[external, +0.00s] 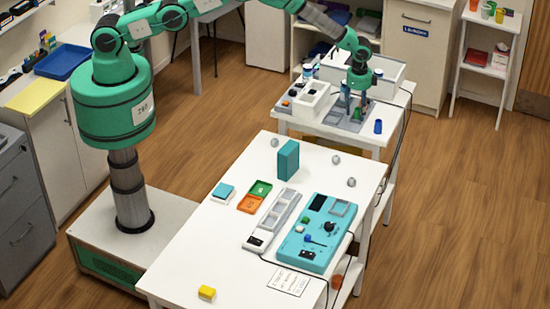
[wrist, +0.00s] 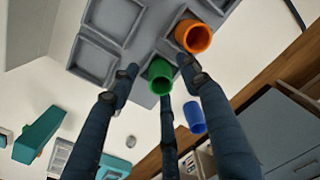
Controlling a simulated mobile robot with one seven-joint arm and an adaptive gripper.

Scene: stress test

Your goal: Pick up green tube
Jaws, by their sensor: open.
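In the external view the green tube (external: 357,113) is small below my gripper (external: 358,92). My gripper (wrist: 158,78) is open, its dark fingers spread around the green tube. Whether any finger touches the tube I cannot tell. An orange tube (wrist: 194,36) stands close by, near one fingertip.
A white box (external: 312,98) with bottles stands left of the tubes on the rear table (external: 290,124). A larger white bin (external: 393,72) is behind. The front table (external: 190,262) holds a teal block (external: 288,160) and a teal device (external: 312,232).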

